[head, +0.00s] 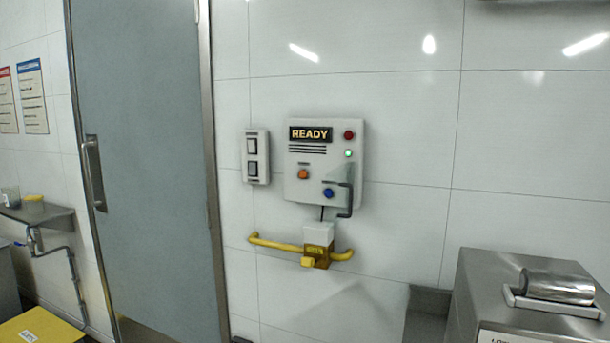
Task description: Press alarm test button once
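A pale control panel (325,165) is mounted on the tiled wall, with a lit READY display (311,134). It carries an orange round button (303,174) at lower left and a blue round button (328,193) at lower right. A red round part (349,135) and a lit green lamp (348,153) sit on its right side. No readable label shows which one is the alarm test button. A dark bent bar (347,198) stands in front of the panel's lower right edge, beside the blue button. Neither of my grippers is in view.
A two-rocker switch plate (257,157) is left of the panel. Below are a white box (318,234) and a yellow bar (275,243). A grey door (145,170) stands left. A steel machine (520,290) fills the lower right. The wall right of the panel is bare.

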